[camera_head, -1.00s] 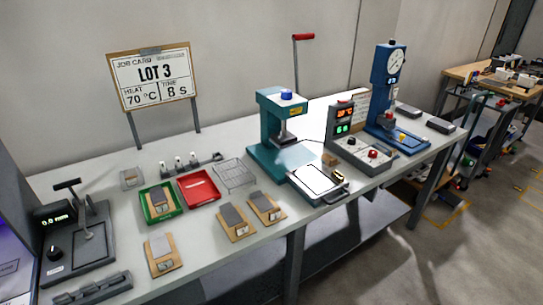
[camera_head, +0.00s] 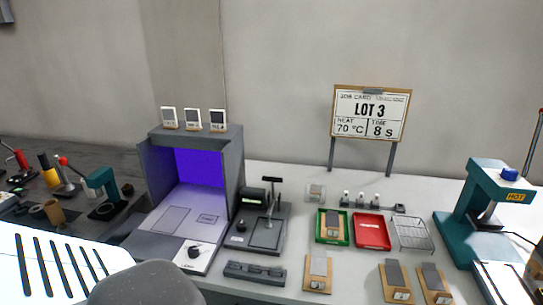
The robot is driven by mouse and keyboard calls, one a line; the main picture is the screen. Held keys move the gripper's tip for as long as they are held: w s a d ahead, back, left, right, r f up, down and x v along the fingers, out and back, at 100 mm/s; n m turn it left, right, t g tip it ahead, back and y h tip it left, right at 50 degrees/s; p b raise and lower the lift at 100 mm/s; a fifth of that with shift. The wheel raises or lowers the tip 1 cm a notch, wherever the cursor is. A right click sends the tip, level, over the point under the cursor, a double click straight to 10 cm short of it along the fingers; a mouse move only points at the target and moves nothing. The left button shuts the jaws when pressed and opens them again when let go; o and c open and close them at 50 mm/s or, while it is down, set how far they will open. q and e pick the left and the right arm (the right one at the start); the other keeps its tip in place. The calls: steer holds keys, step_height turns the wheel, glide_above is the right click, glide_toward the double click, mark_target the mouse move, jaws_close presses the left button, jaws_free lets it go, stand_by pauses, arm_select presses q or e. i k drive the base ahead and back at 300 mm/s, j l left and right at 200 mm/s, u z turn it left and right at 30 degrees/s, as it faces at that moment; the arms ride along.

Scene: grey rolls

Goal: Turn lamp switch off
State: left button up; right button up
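A grey light booth (camera_head: 233,165) stands on the bench left of centre, and its inside glows blue-violet, so its lamp appears lit. A dark rotary knob (camera_head: 195,252) sits on a pale plate at the booth's front right corner, with a small printed label below it that is hard to read but seems to say lamp. The direction of the knob's pointer is too small to tell. Neither of my grippers is in view.
Right of the booth stand a gauge (camera_head: 262,222) with a T-handle and a grey slotted block (camera_head: 254,271). Further right are a green tray (camera_head: 346,240), a red tray (camera_head: 372,245), a wire rack (camera_head: 428,247) and a teal press (camera_head: 458,235). Three small cards top the booth.

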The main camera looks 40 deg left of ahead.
mark_target(193, 252)
steer(key=u, duration=1.9)
